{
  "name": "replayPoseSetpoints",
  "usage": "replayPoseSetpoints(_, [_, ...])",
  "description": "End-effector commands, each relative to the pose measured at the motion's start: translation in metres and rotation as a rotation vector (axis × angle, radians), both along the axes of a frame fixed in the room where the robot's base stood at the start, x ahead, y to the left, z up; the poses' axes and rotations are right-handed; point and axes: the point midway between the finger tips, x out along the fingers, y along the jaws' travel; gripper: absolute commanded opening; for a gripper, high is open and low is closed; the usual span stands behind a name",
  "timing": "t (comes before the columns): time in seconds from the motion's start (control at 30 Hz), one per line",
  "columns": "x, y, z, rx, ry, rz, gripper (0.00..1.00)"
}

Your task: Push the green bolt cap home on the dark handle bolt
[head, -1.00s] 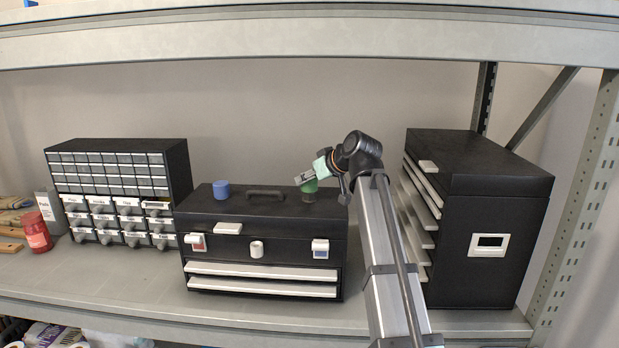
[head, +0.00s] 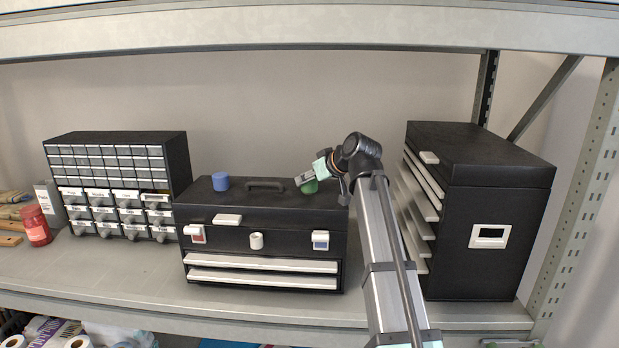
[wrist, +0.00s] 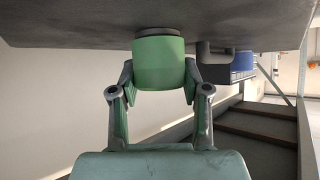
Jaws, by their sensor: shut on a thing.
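The green bolt cap (head: 310,187) is at the right end of the black toolbox lid (head: 240,204). My gripper (head: 307,181) is shut on the cap from above. In the wrist view, where the lid shows at the top, both fingers flank the green cap (wrist: 158,64). A thin dark disc (wrist: 156,29), seemingly the bolt's base, shows between the cap and the lid; the rest of the bolt is hidden. The dark handle (head: 265,185) lies left of the cap. A blue cap (head: 221,181) stands upright at the handle's other side.
A small-parts drawer cabinet (head: 120,185) stands on the left with a red jar (head: 36,229) beside it. A black drawer cabinet (head: 480,230) stands close to the right of my arm. The shelf beam (head: 300,33) crosses above. Bare shelf (head: 110,270) shows in front.

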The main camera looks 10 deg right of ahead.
Motion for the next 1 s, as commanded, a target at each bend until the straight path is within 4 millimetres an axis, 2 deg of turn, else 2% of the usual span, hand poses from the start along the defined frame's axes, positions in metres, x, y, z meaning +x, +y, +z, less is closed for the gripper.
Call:
replayPoseSetpoints(0.37, [0.0,0.0,-0.002,0.0,0.0,0.0,0.23])
replayPoseSetpoints(0.4, [0.0,0.0,-0.002,0.0,0.0,0.0,0.54])
replayPoseSetpoints(0.47, [0.0,0.0,-0.002,0.0,0.0,0.0,0.75])
replayPoseSetpoints(0.83, [-0.002,-0.001,-0.001,0.0,0.0,0.0,0.76])
replayPoseSetpoints(1.0, [-0.013,-0.007,0.007,0.0,-0.002,-0.001,0.76])
